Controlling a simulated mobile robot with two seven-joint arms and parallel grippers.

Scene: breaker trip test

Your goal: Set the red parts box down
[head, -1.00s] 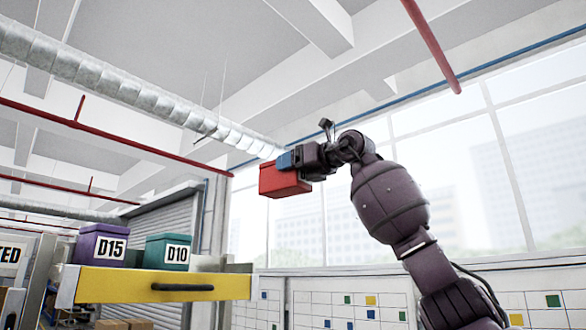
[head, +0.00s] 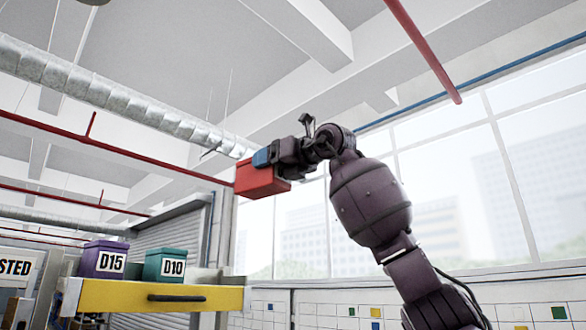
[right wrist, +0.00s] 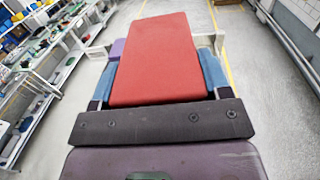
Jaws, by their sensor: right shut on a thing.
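The red parts box (head: 258,181) is held up in the air in the head view, above and right of a yellow drawer. My right gripper (head: 266,160) is shut on it, with blue fingers at its top. In the right wrist view the red box (right wrist: 158,55) fills the middle, with a blue finger (right wrist: 213,72) along each side. The box's underside touches nothing in the head view. My left gripper is not in view.
The yellow drawer (head: 110,297) with a dark handle stands at lower left. A purple box D15 (head: 88,257) and a teal box D10 (head: 153,266) stand in it, with room to their right. In the wrist view, shelves (right wrist: 50,60) line the left and open floor (right wrist: 270,135) lies at right.

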